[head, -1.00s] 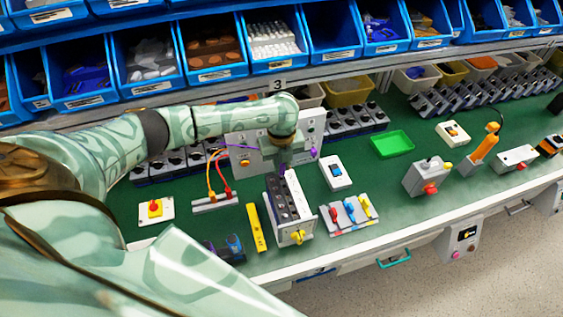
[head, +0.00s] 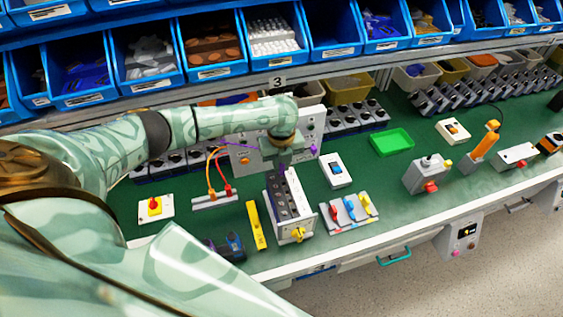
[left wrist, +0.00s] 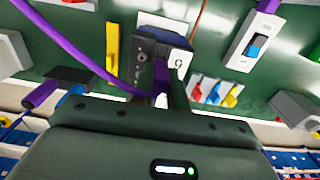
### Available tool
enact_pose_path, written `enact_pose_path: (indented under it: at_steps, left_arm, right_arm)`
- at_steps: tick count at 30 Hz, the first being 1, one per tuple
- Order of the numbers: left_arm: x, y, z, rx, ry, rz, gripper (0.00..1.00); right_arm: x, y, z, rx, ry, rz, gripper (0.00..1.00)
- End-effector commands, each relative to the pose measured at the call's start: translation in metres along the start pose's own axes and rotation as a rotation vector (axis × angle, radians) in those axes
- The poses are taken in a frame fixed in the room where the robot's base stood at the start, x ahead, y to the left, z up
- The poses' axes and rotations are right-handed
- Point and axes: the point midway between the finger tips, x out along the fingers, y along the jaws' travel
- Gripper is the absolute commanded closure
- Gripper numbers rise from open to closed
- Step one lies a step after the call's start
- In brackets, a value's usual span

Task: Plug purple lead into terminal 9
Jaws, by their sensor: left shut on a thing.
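My left gripper (head: 283,163) is shut on the plug of the purple lead, over the far end of the rotary switch (head: 309,213), a pale box with a dark terminal strip and a yellow knob. In the left wrist view the purple lead (left wrist: 80,52) curves in from the upper left to its plug (left wrist: 161,84) between the fingers (left wrist: 160,76). A "9" label (left wrist: 180,64) shows beside the fingers. The fingers hide the plug's tip, so I cannot tell whether it is in terminal 9. My right gripper is not in view.
A grey panel (head: 245,160) stands behind the switch. Beside the switch are a yellow bar (head: 256,226), a white rocker switch (head: 336,171) and a plate with red, blue and yellow levers (head: 349,213).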

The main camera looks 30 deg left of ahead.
Motion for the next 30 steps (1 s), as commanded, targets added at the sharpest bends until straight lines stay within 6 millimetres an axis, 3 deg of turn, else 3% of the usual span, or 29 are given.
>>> enact_pose_path:
  at_steps: [11,12,15,25,30]
  left_arm:
    - [0.012,0.000,0.000,0.000,0.001,0.001,1.00]
    - [0.013,0.000,0.000,0.000,0.001,0.001,0.82]
    - [0.012,0.000,0.000,0.000,0.001,0.000,0.59]
    - [0.007,0.000,0.000,0.000,0.000,-0.001,0.59]
    - [-0.023,-0.001,0.001,0.002,-0.003,-0.003,0.59]
  right_arm:
    - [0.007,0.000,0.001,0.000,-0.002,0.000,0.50]
    - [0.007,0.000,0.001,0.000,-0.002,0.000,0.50]
    - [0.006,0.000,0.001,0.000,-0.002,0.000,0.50]
    - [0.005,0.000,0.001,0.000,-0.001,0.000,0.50]
    - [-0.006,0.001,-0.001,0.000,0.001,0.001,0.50]
